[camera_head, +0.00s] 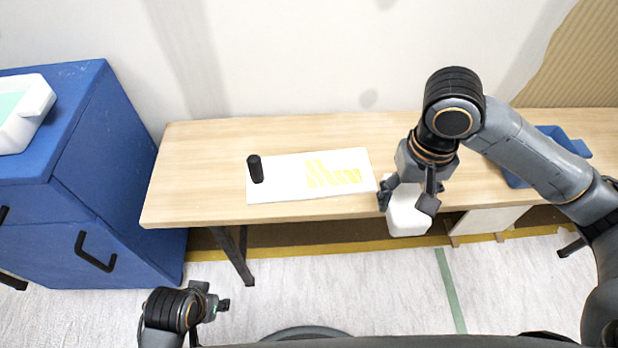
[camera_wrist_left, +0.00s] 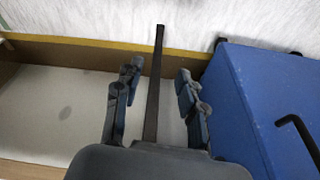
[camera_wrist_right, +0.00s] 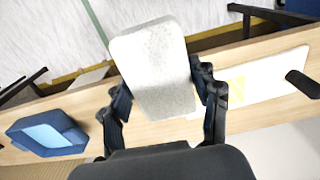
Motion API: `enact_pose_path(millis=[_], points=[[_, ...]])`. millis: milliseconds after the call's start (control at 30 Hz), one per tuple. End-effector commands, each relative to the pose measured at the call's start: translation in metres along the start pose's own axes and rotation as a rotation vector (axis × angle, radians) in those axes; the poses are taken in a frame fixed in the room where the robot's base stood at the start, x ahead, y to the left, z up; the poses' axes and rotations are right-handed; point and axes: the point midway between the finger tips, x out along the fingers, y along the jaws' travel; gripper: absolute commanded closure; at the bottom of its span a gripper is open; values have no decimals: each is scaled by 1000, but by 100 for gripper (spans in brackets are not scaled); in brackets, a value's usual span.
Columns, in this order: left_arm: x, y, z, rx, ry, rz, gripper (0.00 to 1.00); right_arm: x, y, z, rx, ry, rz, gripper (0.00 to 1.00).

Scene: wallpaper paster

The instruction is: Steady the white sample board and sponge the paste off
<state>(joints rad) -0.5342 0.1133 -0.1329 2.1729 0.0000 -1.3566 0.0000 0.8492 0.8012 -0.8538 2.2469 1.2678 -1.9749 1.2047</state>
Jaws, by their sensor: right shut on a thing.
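The white sample board (camera_head: 285,185) lies flat on the wooden table, with yellow paste (camera_head: 332,174) on its right half. A black upright handle (camera_head: 256,169) stands on its left part. My right gripper (camera_head: 408,199) is shut on a white sponge (camera_head: 408,218), held at the table's front edge just right of the board. The sponge fills the space between the fingers in the right wrist view (camera_wrist_right: 155,70). My left gripper (camera_wrist_left: 155,100) is open and empty, low in front of the table and away from the board; its fingers stand apart in the left wrist view.
A blue cabinet (camera_head: 75,185) stands left of the table (camera_head: 210,150), with a white tray (camera_head: 25,120) on top. A blue bin (camera_head: 520,178) sits on the table at the right, partly behind my right arm. The table behind the board is clear.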

Motion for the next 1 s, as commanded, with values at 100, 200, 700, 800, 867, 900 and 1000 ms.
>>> enact_pose_path(millis=[100, 200, 700, 800, 867, 900, 1000], points=[[0, 0, 0, 0, 0, 0, 60, -1, 0, 0, 0, 0, 0, 72], [0, 1, -1, -6, 5, 5, 44, 0, 0, 0, 0, 0, 0, 72], [-41, 119, -116, -960, 362, 702, 44, -1, 0, 0, 0, 0, 0, 72], [-65, 131, -142, -1267, 372, 932, 44, -1, 0, 0, 0, 0, 0, 72], [-79, 132, -155, -1455, 360, 1073, 44, -1, 0, 0, 0, 0, 0, 72], [-88, 131, -163, -1580, 346, 1168, 44, -1, 0, 0, 0, 0, 0, 72], [-105, 122, -177, -1881, 290, 1396, 44, -1, 0, 0, 0, 0, 0, 72]])
